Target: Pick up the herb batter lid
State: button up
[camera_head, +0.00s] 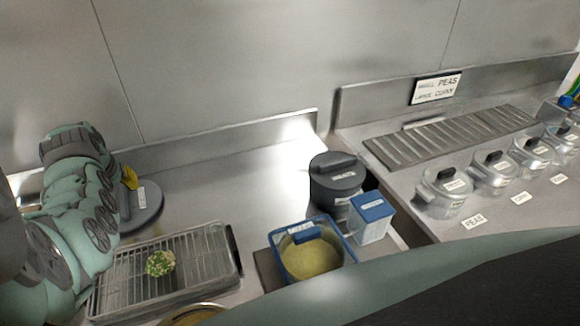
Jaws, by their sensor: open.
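A flat grey round lid (147,201) with a white label lies on the steel counter at the left. It has a dark raised handle, and my arm covers its left part. The label is too small to read, so I cannot confirm it is the herb batter lid. My gripper (130,177) is mostly hidden behind my green arm; only a small yellow part, seemingly a fingertip, shows just above the lid's handle. I cannot tell whether it touches the lid. It appears to hold nothing.
A wire rack tray (205,262) with a green-flecked piece (160,263) stands in front of the lid. A blue-rimmed tub (343,243), a blue-lidded box (372,224) and a dark lidded pot (335,198) stand centrally. The back-centre counter is clear.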

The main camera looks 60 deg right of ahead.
aim_at(122, 197)
jog(key=shift+w+a+f+p, duration=0.15)
jog(key=shift+f+p, duration=0.15)
jog(key=shift+f, duration=0.35)
jog(key=shift+w+d+f+p, duration=0.15)
jog(key=shift+f+p, duration=0.15)
jog(key=shift+f, duration=0.35)
jog(key=shift+b+x, duration=0.65)
jog(key=shift+x, duration=0.5)
jog(key=shift+f, duration=0.25)
jog(key=shift+a, duration=0.1)
grip_shut()
